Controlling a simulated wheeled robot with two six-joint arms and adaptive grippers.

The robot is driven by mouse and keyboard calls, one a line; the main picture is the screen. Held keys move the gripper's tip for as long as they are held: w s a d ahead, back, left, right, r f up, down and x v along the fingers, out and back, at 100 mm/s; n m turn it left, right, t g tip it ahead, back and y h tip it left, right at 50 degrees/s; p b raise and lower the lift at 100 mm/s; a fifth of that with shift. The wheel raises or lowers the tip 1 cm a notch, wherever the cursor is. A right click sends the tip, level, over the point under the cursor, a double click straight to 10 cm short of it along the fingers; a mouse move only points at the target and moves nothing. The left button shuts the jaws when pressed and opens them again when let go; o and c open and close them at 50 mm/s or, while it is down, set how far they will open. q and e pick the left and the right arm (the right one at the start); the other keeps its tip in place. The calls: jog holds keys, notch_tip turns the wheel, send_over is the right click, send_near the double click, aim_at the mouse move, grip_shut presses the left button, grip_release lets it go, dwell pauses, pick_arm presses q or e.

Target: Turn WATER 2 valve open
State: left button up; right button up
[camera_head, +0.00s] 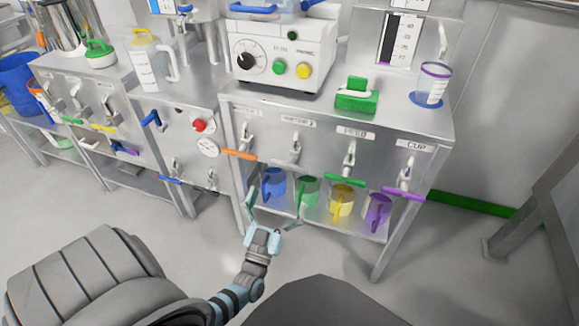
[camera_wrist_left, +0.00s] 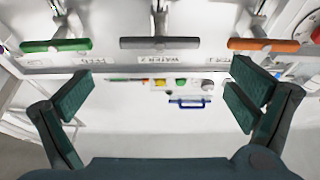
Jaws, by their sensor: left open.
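The WATER 2 valve (camera_head: 295,148) is on the front panel of the right-hand bench, under its label, between the orange-handled WATER 1 valve and the green-handled FEED valve. In the left wrist view its grey bar handle (camera_wrist_left: 160,43) lies crosswise at top centre, with the WATER 2 label (camera_wrist_left: 166,58) upside down beside it. My left gripper (camera_head: 276,200) is open and empty, below and in front of the valve. In the left wrist view its two fingers (camera_wrist_left: 160,92) stand wide apart, with the handle beyond them, not touching.
Orange handle (camera_head: 239,155), green handle (camera_head: 346,181) and purple handle (camera_head: 403,194) flank the valve. Blue (camera_head: 273,181), green (camera_head: 308,190), yellow (camera_head: 341,203) and purple mugs (camera_head: 377,212) stand on the shelf below, close to the gripper. The floor in front is clear.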

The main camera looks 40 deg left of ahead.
aim_at(289, 167)
pick_arm(q)
jog(key=b+x, duration=0.1)
jog(key=x, duration=0.7)
jog(key=shift+w+a, duration=0.1)
jog(key=shift+w, duration=0.3)
jog(key=shift+w+a+r, duration=0.2)
jog(key=shift+w, duration=0.3)
jog(key=c, duration=0.9)
pick_arm(e)
jog(key=shift+w+a+f+t, duration=0.15)
jog(key=shift+w+a+t, duration=0.25)
jog(key=shift+w, duration=0.45)
